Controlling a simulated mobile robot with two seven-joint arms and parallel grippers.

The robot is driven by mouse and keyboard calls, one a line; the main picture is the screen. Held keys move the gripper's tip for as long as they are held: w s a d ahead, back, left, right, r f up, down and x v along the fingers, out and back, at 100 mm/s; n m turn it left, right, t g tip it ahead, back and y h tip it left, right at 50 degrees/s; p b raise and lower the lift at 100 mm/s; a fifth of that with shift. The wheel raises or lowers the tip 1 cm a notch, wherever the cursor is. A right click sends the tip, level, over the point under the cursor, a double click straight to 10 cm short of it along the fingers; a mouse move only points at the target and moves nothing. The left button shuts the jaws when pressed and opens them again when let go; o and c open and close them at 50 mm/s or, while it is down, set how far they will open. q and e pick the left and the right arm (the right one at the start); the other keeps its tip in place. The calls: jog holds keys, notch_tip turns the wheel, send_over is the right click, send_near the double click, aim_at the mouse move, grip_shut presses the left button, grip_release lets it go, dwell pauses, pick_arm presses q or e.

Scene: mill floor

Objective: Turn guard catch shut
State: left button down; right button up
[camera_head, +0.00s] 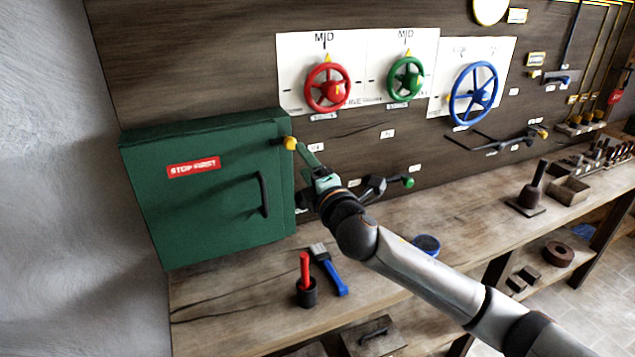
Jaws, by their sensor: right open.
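The green guard box (205,215) stands at the left of the bench, with its front closed and a red "STOP FIRST" label on it. The guard catch appears to be the short piece with a yellow knob (290,143) at the box's upper right edge; it points right. My right gripper (302,172) is just right of the box, its jaws apart and empty. Its upper finger reaches up close beside the yellow knob; I cannot tell if they touch. The lower finger is partly lost against the dark background. My left gripper is out of view.
A dark handle (264,194) stands out from the box front. Red (327,88), green (406,79) and blue (474,94) wheels are on the back panel. A lever with a green knob (408,183) is behind my arm. A brush (329,270) lies on the bench (235,310).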

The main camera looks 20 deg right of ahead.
jog(key=s, duration=0.6)
jog(key=shift+f+b, duration=0.2)
jog(key=shift+b, duration=0.2)
jog(key=shift+d, duration=0.1)
jog(key=s+f+m+g+h, duration=0.1)
jog(key=s+f+m+g, duration=0.4)
jog(key=f, duration=0.4)
jog(key=s+f+m+g, duration=0.2)
jog(key=s+f+m, duration=0.35)
jog(key=f, duration=0.35)
jog(key=s+f+m+g, duration=0.4)
jog(key=s+f, duration=0.3)
jog(key=s, duration=0.5)
jog(key=s+f+m+g, duration=0.4)
jog(key=s+f, duration=0.2)
jog(key=s, duration=0.5)
jog(key=w+a+f+t+y, duration=0.1)
jog(key=w+a+f+t, duration=0.1)
jog(key=f, duration=0.3)
jog(key=w+a+f+t+y, duration=0.1)
jog(key=w+a+f+t, duration=0.1)
jog(key=f, duration=0.3)
jog(key=shift+w+a+f+t+y, duration=0.2)
jog(key=shift+w+f+t+y, duration=0.15)
jog(key=shift+t, duration=0.35)
